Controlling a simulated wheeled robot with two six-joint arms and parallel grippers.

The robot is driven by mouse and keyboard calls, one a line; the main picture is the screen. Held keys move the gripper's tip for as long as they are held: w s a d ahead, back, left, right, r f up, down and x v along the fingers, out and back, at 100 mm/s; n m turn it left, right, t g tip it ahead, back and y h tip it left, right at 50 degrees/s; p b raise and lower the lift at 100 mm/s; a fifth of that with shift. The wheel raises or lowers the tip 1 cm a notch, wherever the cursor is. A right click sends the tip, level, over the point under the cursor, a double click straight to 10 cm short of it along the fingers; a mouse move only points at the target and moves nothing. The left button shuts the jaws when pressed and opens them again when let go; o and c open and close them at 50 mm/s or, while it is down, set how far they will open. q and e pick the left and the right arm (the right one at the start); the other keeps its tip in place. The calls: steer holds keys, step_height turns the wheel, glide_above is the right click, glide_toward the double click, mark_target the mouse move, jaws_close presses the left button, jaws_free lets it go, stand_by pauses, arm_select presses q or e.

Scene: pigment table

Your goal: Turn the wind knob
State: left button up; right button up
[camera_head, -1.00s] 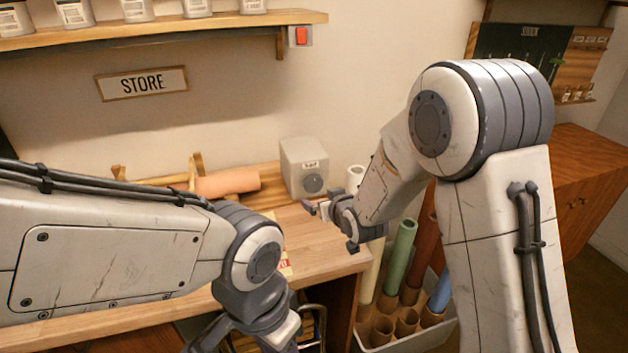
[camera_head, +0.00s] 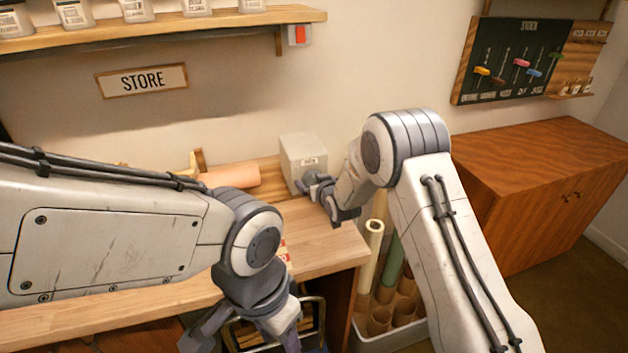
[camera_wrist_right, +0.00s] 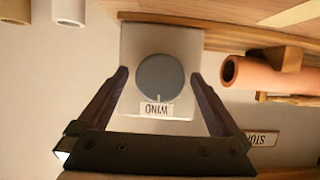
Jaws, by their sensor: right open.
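The wind knob (camera_wrist_right: 160,76) is a round grey dial on the front of a pale box (camera_head: 303,148). A "WIND" label (camera_wrist_right: 157,109) shows upside down in the right wrist view, with a small white mark on the dial's edge beside it. My right gripper (camera_head: 312,184) is open in front of the box. In the right wrist view its fingers (camera_wrist_right: 160,80) stand on either side of the knob with gaps; I cannot tell how deep they reach. In the head view the gripper hides the knob. My left gripper (camera_head: 243,340) is low at the bottom edge, its tips cut off.
An orange-pink roll (camera_head: 232,177) lies left of the box on the wooden bench (camera_head: 325,240). A bin of paper tubes (camera_head: 385,335) stands below at right. A shelf with jars (camera_head: 160,27) is above. A wooden cabinet (camera_head: 545,180) stands at far right.

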steer(key=c, duration=1.3)
